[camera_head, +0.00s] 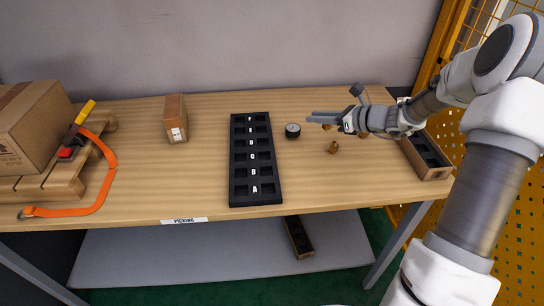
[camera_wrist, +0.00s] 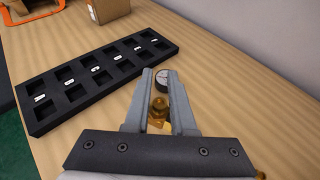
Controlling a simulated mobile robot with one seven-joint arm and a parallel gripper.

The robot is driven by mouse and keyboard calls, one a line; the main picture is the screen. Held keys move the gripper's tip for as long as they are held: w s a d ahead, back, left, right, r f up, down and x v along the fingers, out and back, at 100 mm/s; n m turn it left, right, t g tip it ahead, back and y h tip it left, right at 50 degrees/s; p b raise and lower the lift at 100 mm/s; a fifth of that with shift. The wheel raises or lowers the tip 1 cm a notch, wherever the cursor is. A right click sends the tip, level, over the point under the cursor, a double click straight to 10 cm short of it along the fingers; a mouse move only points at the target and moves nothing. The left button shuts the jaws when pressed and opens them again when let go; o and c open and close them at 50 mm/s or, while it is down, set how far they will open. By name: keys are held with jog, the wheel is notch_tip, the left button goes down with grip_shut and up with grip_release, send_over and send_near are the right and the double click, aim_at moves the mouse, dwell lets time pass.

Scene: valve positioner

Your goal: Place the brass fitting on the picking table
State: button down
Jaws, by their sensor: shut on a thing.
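My gripper (camera_head: 312,118) reaches in from the right over the picking table (camera_head: 210,190). In the wrist view its two fingers (camera_wrist: 158,78) are shut on a brass fitting (camera_wrist: 158,108), which sits between them. In the head view a bit of brass (camera_head: 327,127) shows just under the fingers. Another brass fitting (camera_head: 333,147) stands on the table nearer the front, and one more (camera_head: 363,134) is partly hidden under my wrist. I cannot tell whether the held fitting touches the tabletop.
A round black gauge (camera_head: 293,131) stands just left of my fingers. A black lettered tray (camera_head: 266,197) lies left of it. A small carton (camera_head: 176,118), an orange strap (camera_head: 110,175) and a pallet with a box are further left. A brown bin (camera_head: 437,174) is at the right.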

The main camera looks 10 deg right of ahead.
jog(key=b, duration=0.2)
send_over(295, 173)
notch_tip(295, 173, down, 6)
jog(key=shift+f, duration=0.2)
jog(key=shift+s+f+b, duration=0.1)
jog(key=shift+f+b, duration=0.55)
jog(key=shift+f, duration=1.35)
jog(key=shift+f, duration=0.25)
jog(key=c, duration=0.8)
grip_release()
jog(key=shift+r, duration=0.1)
jog(key=shift+o, duration=0.2)
